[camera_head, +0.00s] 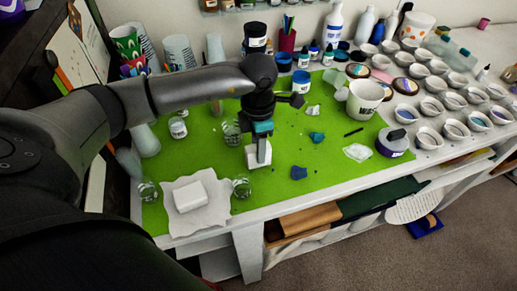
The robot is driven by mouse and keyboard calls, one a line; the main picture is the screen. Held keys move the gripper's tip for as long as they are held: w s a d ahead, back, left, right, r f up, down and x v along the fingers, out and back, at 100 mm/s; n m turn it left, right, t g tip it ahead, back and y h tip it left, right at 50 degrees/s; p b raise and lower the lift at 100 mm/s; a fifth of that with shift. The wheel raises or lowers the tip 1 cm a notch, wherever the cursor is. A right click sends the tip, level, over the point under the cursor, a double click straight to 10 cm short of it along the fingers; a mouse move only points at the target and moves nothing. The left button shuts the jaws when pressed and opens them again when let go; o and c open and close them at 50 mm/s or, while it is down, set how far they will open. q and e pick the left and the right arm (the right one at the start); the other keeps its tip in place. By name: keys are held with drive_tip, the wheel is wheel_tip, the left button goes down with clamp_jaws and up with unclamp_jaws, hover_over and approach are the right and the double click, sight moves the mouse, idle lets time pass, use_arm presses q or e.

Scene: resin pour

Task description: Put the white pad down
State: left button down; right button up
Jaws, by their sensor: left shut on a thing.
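My left gripper (258,156) reaches in from the left and points down over the green mat (225,172). It is shut on a small white pad (251,157), which shows between and beside the fingertips. The pad is near the mat; I cannot tell whether it touches it. A larger white block (190,196) lies on a crumpled white sheet (216,212) at the mat's front left. My right gripper is out of view.
Clear glasses (242,187) stand near the sheet. Blue scraps (299,173), a white cup (364,99) and a dark purple-sided round container (392,142) are right of the gripper. Several small cups (429,138) fill the right side. The mat's front middle has free room.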

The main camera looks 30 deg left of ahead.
use_arm(q)
drive_tip(key=shift+f, duration=0.4)
drive_tip(key=shift+f, duration=0.15)
drive_tip(key=c, duration=0.5)
unclamp_jaws()
drive_tip(key=shift+r, duration=0.2)
drive_tip(key=shift+r, duration=0.35)
wheel_tip(320, 180, up, 11)
drive_tip(key=shift+r+p, duration=0.2)
drive_tip(key=shift+p, duration=0.2)
drive_tip(key=shift+d, duration=0.1)
